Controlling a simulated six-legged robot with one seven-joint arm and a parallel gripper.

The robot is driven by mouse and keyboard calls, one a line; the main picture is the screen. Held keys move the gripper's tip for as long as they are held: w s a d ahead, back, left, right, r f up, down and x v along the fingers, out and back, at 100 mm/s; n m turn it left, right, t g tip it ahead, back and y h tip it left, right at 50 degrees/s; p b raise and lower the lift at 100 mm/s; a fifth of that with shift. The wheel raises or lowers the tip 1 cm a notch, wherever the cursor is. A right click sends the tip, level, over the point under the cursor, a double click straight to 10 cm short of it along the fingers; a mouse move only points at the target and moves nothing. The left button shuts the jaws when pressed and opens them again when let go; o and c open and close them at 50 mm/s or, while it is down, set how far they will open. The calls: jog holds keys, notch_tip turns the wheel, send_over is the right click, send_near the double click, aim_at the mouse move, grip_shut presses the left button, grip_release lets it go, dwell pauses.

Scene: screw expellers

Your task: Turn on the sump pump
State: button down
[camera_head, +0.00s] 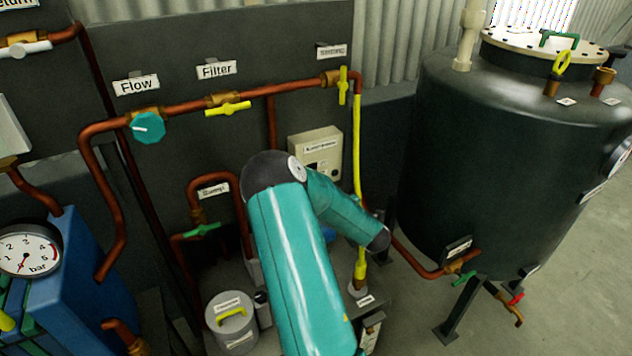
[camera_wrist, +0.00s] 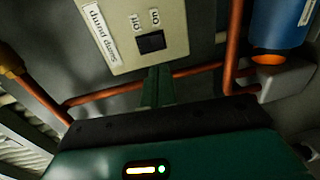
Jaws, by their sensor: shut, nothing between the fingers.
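The sump pump switch box (camera_wrist: 150,25) is a beige panel at the top of the wrist view, shown turned, with a "Sump pump" label. Its black switch (camera_wrist: 150,41) sits near the panel's edge, beside small on/off lettering. I cannot tell the switch's position. My gripper (camera_wrist: 158,75) is shut and empty, its green fingertips just below the switch in the picture; contact cannot be told. In the head view a beige box (camera_head: 325,142) with a label is on the dark panel behind my arm. My gripper is hidden there.
A copper pipe (camera_wrist: 195,71) crosses behind my fingers, and a blue cylinder (camera_wrist: 282,22) stands at right. In the head view a yellow pipe (camera_head: 357,140) runs beside the box. A large dark tank (camera_head: 490,150) stands at right, and a gauge (camera_head: 28,248) at left.

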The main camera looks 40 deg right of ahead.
jog(key=x, duration=1.2)
jog(key=shift+w, duration=0.2)
jog(key=shift+w+f, duration=0.1)
jog(key=shift+w, duration=0.1)
